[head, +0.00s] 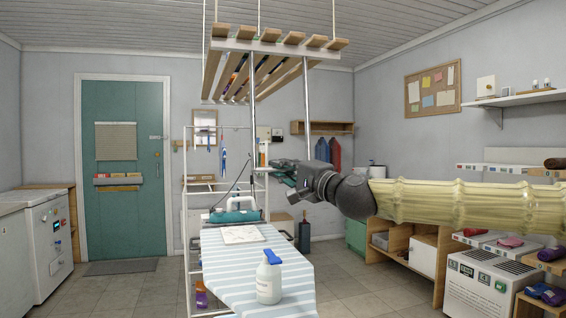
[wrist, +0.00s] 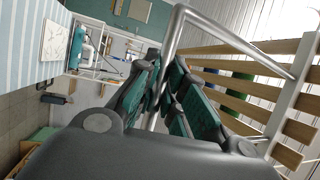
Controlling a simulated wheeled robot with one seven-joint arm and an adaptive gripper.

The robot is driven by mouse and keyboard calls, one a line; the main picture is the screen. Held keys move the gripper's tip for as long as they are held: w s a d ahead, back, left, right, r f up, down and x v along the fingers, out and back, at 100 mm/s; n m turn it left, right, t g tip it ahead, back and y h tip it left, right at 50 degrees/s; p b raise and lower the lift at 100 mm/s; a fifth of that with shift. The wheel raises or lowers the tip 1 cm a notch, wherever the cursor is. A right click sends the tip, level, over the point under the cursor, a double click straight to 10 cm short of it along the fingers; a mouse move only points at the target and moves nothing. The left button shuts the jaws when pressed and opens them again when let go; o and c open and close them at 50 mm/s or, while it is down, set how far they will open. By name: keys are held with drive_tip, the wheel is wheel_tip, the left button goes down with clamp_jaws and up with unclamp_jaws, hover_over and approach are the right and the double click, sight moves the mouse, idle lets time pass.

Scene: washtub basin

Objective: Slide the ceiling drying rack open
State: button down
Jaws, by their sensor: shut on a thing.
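The ceiling drying rack (head: 262,45) hangs from cords in the upper middle of the head view, with several wooden slats on a pale frame. Its slats also show at the right of the wrist view (wrist: 235,67). A metal pull handle (head: 307,105) hangs down from the rack as two long rods. In the wrist view the bent metal handle (wrist: 173,45) runs down between the green-padded fingers. My gripper (head: 279,169) is below the rack, at the lower end of the handle, and is shut on it. The fingers (wrist: 168,100) hide the grasped part of the bar.
An ironing board (head: 225,275) with a white bottle (head: 269,278) and a teal iron (head: 235,215) stands below. A white wire shelf unit (head: 188,240) is behind it. Shelves and appliances (head: 485,290) line the right wall.

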drive_tip(key=shift+f+b, duration=1.4)
drive_tip(key=shift+f, duration=1.55)
drive_tip(key=c, duration=1.5)
unclamp_jaws()
drive_tip(key=shift+r, duration=0.1)
drive_tip(key=v, duration=1.2)
drive_tip(key=shift+d, duration=0.1)
